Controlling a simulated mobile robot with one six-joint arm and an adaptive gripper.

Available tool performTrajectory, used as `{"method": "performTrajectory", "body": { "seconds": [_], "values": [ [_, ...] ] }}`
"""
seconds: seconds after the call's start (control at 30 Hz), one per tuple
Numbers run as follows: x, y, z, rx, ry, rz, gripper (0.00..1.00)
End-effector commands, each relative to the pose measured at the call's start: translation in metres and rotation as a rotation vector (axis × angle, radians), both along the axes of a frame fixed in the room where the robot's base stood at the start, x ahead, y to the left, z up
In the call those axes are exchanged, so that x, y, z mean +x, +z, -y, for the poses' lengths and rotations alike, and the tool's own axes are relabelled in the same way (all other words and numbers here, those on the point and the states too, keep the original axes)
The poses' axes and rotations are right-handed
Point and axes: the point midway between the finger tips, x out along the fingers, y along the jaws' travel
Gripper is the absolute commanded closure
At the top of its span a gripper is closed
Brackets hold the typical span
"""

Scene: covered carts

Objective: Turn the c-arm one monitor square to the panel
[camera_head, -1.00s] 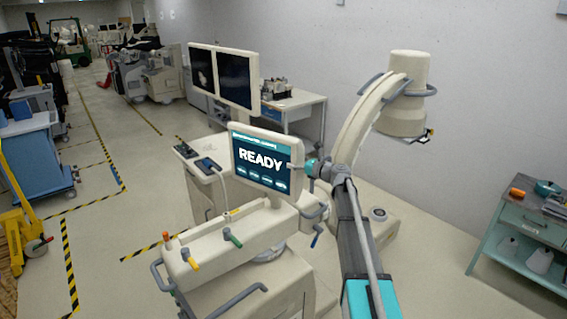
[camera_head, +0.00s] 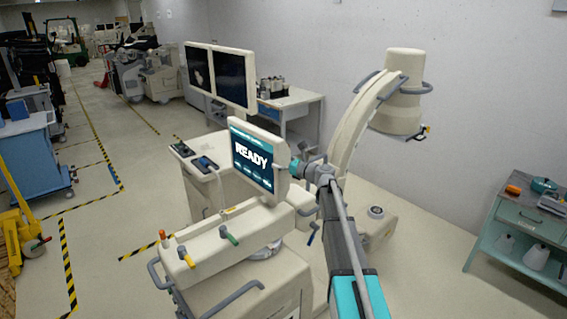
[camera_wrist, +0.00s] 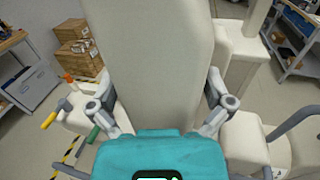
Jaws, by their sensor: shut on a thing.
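The c-arm's monitor (camera_head: 252,158) shows READY on a lit screen and stands on the cream cart (camera_head: 225,240). In the head view its screen is turned towards the left, at an angle to the cart's panel with the coloured handles (camera_head: 205,250). My gripper (camera_head: 290,168) is at the monitor's right edge. In the wrist view my gripper (camera_wrist: 160,105) has a finger on each side of the monitor's cream housing (camera_wrist: 152,60) and is shut on it. The fingertip contact is partly hidden in the head view.
The cream C-shaped arm (camera_head: 352,125) stands close behind my arm on the right. Two dark screens (camera_head: 220,77) stand behind the monitor. A teal side table (camera_head: 520,225) is at the far right. Open floor lies to the left (camera_head: 110,225).

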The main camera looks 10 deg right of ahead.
Motion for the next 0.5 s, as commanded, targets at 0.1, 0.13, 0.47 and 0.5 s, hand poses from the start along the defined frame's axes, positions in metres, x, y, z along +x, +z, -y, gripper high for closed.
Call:
{"method": "performTrajectory", "body": {
  "seconds": [0.1,0.13,0.47,0.5],
  "values": [
    [0.0008,0.0026,-0.0053,0.011,0.014,0.001,0.00],
    [0.0009,0.0027,-0.0053,0.011,0.014,0.001,0.00],
    [-0.0011,0.0029,-0.0024,0.011,0.013,0.001,0.00],
    [-0.0026,0.0029,-0.0009,0.011,0.012,0.001,0.00]
  ]
}}
